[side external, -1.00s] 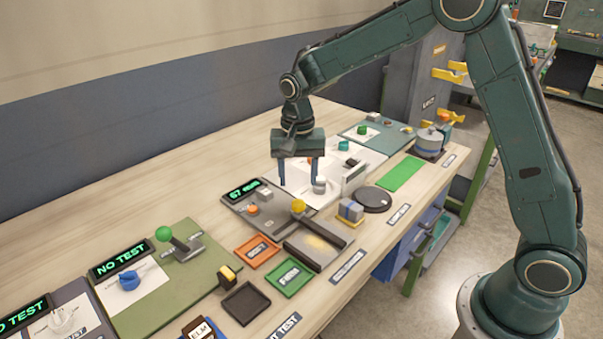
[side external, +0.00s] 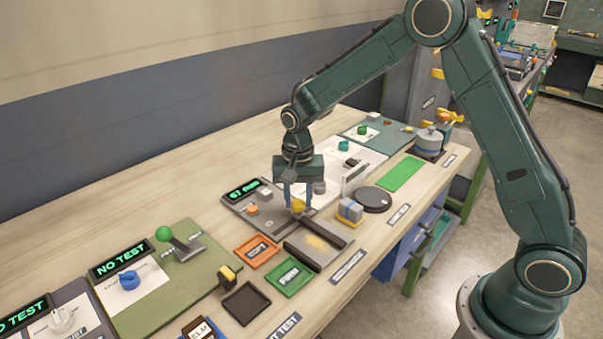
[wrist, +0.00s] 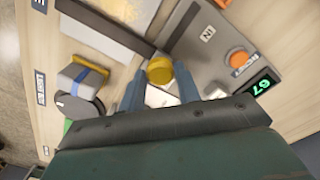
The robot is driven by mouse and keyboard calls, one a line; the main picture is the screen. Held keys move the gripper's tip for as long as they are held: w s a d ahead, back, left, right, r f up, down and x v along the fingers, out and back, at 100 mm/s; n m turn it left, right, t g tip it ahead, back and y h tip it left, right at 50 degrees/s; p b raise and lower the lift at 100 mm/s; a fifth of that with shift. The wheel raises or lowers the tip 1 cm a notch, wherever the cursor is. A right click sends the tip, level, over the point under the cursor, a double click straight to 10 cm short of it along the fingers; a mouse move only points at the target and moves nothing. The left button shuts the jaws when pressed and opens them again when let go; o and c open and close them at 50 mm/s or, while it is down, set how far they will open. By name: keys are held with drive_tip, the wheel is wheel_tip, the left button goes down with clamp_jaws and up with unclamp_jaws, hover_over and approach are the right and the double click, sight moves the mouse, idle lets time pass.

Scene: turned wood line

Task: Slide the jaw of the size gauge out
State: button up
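The size gauge (side external: 236,207) is a grey plate on the bench with a dark display reading 67 and an orange button. A yellow knob (side external: 298,206) stands beside a dark bar at the gauge's right end; it looks like the jaw's handle. My gripper (side external: 299,201) is just above the knob, pointing down. In the wrist view the yellow knob (wrist: 160,70) lies between and slightly beyond my two blue fingertips (wrist: 157,75). The fingers are apart, with a gap on view; I cannot tell whether either touches the knob.
An orange tray (side external: 256,251) and a green tray (side external: 289,277) lie in front of the gauge. A grey-blue block with yellow (side external: 350,211) and a dark round disc (side external: 373,199) sit to the right. The bench behind the gauge is bare.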

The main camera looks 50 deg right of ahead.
clamp_jaws()
drive_tip(key=shift+d, duration=1.8)
drive_tip(key=o, duration=0.5)
unclamp_jaws()
drive_tip(key=shift+r, duration=0.1)
wheel_tip(320, 180, up, 14)
drive_tip(key=shift+f, duration=0.15)
